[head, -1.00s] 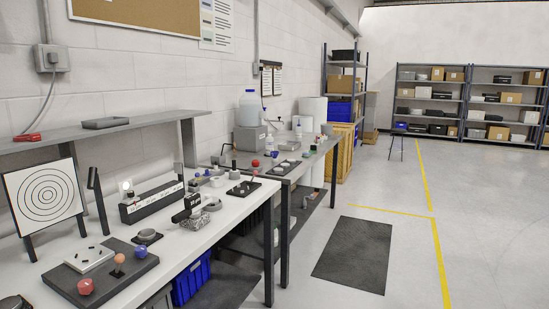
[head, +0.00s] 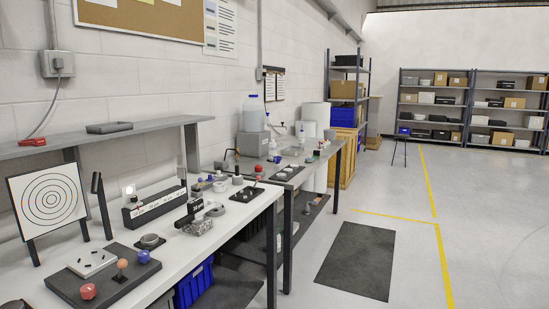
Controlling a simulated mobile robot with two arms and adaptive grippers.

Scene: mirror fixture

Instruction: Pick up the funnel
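I cannot make out a funnel with certainty in the head view. Many small items stand on the white near bench (head: 190,250) and on the grey far bench (head: 310,165), and most on the far bench are too small to name. Neither of my grippers is in view.
The near bench holds a dark board (head: 120,280) with coloured knobs, a target panel (head: 47,200) and a long black block (head: 155,208). A blue bin (head: 193,286) is below. A dark mat (head: 356,260) lies on open floor to the right; shelves (head: 433,105) stand far back.

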